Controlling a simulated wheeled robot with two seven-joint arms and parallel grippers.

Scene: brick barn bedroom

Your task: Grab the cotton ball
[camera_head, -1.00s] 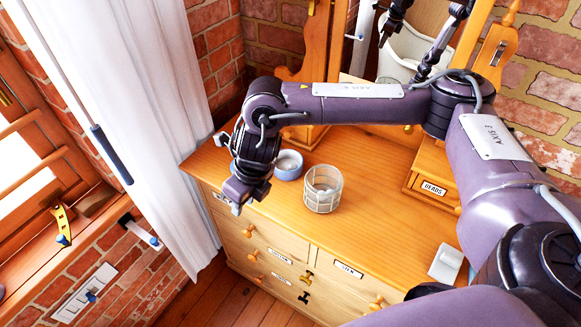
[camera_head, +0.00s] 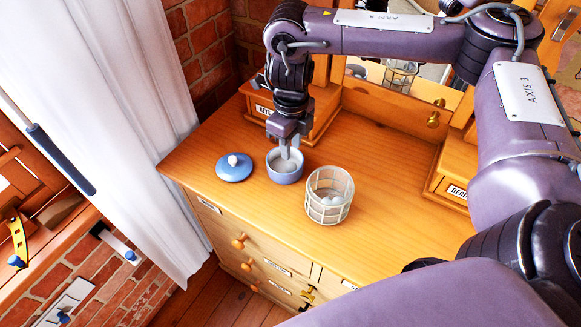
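A small round blue bowl (camera_head: 285,175) stands on the wooden dresser top, with pale whitish contents partly hidden by my gripper. My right gripper (camera_head: 287,158) points down into this bowl from above. Its pale fingertips are inside the rim; I cannot tell whether they are open or shut, or touch a cotton ball. My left gripper is not in view.
A blue lid (camera_head: 236,171) with a white knob lies left of the bowl. Small wooden drawer boxes and a mirror (camera_head: 430,73) stand at the back of the dresser top (camera_head: 385,225). A white curtain (camera_head: 125,120) hangs at the left. The dresser top right of the basket is clear.

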